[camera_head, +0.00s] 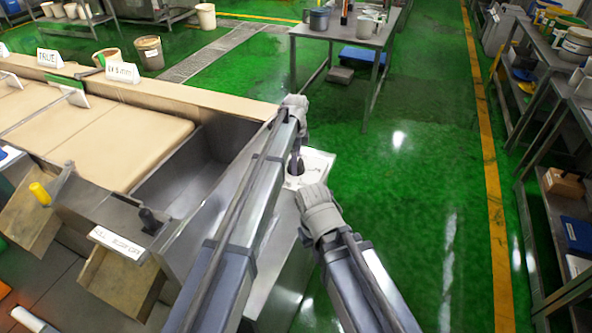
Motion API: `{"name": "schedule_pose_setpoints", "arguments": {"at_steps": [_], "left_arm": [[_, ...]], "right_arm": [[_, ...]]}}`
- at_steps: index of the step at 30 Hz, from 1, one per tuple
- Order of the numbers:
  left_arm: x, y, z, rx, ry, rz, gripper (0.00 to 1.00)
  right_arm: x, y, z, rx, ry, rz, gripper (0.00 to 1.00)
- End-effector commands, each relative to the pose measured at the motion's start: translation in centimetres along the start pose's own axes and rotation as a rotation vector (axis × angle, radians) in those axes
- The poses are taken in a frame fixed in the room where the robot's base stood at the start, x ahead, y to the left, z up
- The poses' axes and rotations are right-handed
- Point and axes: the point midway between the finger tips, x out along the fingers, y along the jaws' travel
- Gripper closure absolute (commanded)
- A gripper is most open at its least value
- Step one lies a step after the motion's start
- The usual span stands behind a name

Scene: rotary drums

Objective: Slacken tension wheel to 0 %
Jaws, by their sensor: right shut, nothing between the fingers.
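My right gripper (296,167) is shut and empty, small and dark, over a pale plate (320,163) at the right end of the machine. A dark round spot shows on that plate by the fingertips. I cannot tell whether it is the tension wheel, or whether the fingers touch it. My arm links and pale joints cover much of this area. No tension scale or reading is legible. My left gripper is not visible.
The machine's tan bed (120,140) carries small white signs. A yellow knob (40,193) and a black knob (150,220) stand at its front. A metal table (345,32) with mugs stands behind, shelving (550,190) at right. The green floor (430,150) between is clear.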

Motion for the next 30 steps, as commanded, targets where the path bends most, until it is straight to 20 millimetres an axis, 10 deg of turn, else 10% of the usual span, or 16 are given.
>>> {"name": "schedule_pose_setpoints", "arguments": {"at_steps": [13, 30], "left_arm": [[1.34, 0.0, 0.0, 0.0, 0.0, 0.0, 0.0], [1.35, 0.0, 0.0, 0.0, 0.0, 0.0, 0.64]], "right_arm": [[1.33, -0.13, -0.08, 0.0, 0.0, 0.0, 1.0], [1.34, -0.13, -0.08, 0.0, 0.0, 0.0, 1.0]]}}
